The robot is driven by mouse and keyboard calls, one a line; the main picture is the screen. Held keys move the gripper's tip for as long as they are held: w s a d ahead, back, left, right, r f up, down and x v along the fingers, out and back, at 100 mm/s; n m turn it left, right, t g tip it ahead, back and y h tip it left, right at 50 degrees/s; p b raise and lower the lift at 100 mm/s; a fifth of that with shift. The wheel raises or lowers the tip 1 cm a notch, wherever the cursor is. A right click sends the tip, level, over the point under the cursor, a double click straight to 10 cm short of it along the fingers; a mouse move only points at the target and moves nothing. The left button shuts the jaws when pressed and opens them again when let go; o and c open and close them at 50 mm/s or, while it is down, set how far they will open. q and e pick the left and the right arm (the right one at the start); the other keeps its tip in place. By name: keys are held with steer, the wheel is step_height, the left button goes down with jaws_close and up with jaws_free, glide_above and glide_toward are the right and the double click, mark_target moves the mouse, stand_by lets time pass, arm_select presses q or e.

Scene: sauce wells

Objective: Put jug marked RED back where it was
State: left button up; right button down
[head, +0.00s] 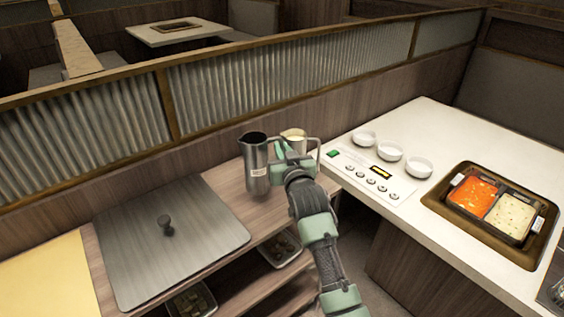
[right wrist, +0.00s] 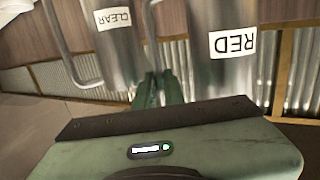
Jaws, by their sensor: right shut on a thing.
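The jug marked RED (right wrist: 232,50) is a steel jug, dark inside; in the head view it is the left jug (head: 256,168), upright at the counter's back. I cannot tell whether its base touches the counter. My right gripper (head: 277,152) is shut at its right side, where its handle is mostly hidden; the fingers (right wrist: 160,90) show beside it in the right wrist view. The jug marked CLEAR (right wrist: 116,50) is just right of it in the head view (head: 294,136), pale inside, with its handle facing right. My left gripper is out of view.
A steel lid plate (head: 190,255) with a knob covers the counter's left part. A low partition (head: 200,160) runs behind. On the right, a white table (head: 440,125) holds bowls (head: 389,151), a control panel (head: 365,178) and a pot (head: 478,235) with red and white sauces.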

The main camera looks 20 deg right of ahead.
steer(key=shift+f, duration=2.2)
steer(key=c, duration=1.5)
jaws_free()
steer(key=s+a+r+b, duration=0.1)
steer(key=s, duration=1.1)
steer(key=shift+r, duration=0.1)
